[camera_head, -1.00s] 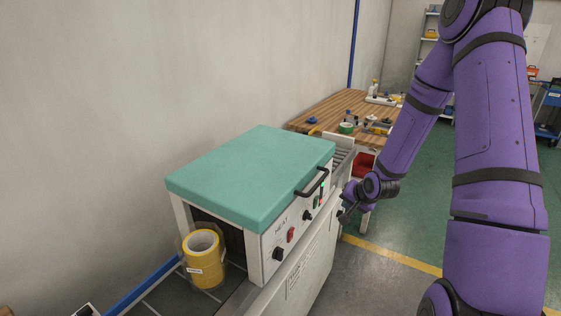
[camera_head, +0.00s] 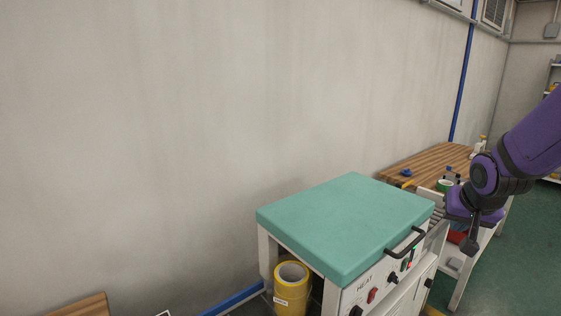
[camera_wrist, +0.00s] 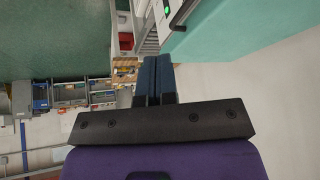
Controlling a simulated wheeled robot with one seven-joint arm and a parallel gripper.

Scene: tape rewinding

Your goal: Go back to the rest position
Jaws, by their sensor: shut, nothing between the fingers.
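My gripper (camera_wrist: 155,80) shows in the wrist view with its two dark fingers side by side, shut and empty. In the head view my gripper (camera_head: 470,240) hangs at the right, beside the front right of the heating machine. The machine has a teal lid (camera_head: 345,225) with a black handle (camera_head: 405,243) and a front panel (camera_head: 375,285) with knobs and a red switch. The fingertips are small in the head view.
A wooden workbench (camera_head: 432,168) with small items stands behind the machine against the wall (camera_head: 180,130). A wooden surface (camera_head: 85,306) shows at the bottom left. The green floor (camera_head: 510,240) at the right is open. Shelves (camera_wrist: 72,95) show in the wrist view.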

